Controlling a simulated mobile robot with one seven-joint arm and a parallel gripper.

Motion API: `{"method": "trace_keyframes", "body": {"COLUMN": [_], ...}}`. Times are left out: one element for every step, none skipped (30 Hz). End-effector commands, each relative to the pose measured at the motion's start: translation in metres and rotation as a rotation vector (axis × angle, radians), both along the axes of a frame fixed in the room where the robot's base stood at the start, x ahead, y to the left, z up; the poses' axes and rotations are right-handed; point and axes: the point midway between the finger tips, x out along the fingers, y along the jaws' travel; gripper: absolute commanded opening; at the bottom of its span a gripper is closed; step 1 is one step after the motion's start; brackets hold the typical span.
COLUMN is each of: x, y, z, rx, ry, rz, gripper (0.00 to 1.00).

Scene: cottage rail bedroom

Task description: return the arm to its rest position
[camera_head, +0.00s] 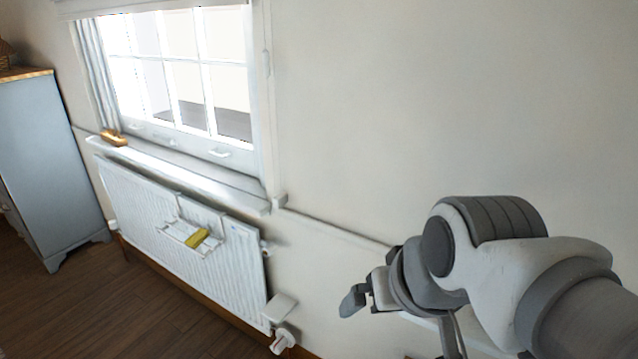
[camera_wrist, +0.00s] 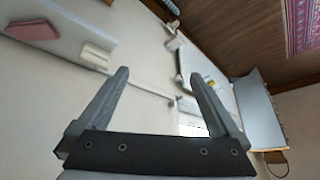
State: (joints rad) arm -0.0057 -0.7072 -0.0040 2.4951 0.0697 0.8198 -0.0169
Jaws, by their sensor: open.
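My gripper (camera_head: 358,300) is at the lower right of the head view, in front of the pale wall and to the right of the radiator. In the wrist view its two fingers (camera_wrist: 160,100) stand wide apart with nothing between them. My arm is bent, with its larger links at the right edge of the head view. The gripper appears clear of the radiator and window sill; its exact gap to the wall cannot be told.
A white radiator (camera_head: 150,215) under the window carries a small rack (camera_head: 180,236) with a yellow item (camera_head: 198,238). A wooden object (camera_head: 113,138) lies on the sill (camera_head: 190,174). A blue-grey cabinet (camera_head: 50,160) stands left. A reddish item (camera_wrist: 33,30) lies on a pale surface (camera_wrist: 62,38). Wooden floor is open at lower left.

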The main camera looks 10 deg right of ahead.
Motion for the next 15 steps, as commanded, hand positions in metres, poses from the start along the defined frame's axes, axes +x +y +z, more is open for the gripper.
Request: {"method": "trace_keyframes", "body": {"x": [-0.008, -0.012, -0.016, -0.018, -0.019, -0.020, -0.020, -0.020, -0.020, -0.020, -0.020, -0.020, -0.020, -0.020, -0.020], "y": [-0.005, -0.007, -0.009, -0.011, -0.012, -0.012, -0.013, -0.013, -0.013, -0.012, -0.012, -0.012, -0.012, -0.012, -0.012], "z": [0.000, 0.000, 0.000, -0.001, -0.001, -0.001, -0.001, -0.001, -0.001, -0.001, -0.001, -0.001, -0.001, -0.001, 0.001], "rx": [-0.024, -0.038, -0.050, -0.056, -0.060, -0.065, -0.066, -0.066, -0.065, -0.065, -0.065, -0.064, -0.064, -0.064, -0.064], "ry": [0.013, 0.023, 0.030, 0.036, 0.040, 0.043, 0.044, 0.044, 0.044, 0.044, 0.044, 0.044, 0.044, 0.044, 0.043], "rz": [0.000, 0.000, -0.001, -0.002, -0.002, -0.002, -0.002, -0.002, -0.002, -0.002, -0.002, -0.001, -0.001, -0.001, -0.001], "gripper": [0.99, 0.99, 0.99, 0.99, 0.99, 0.99, 0.99, 0.99, 0.99, 0.99, 0.99, 0.99, 0.99, 0.99, 0.99]}}
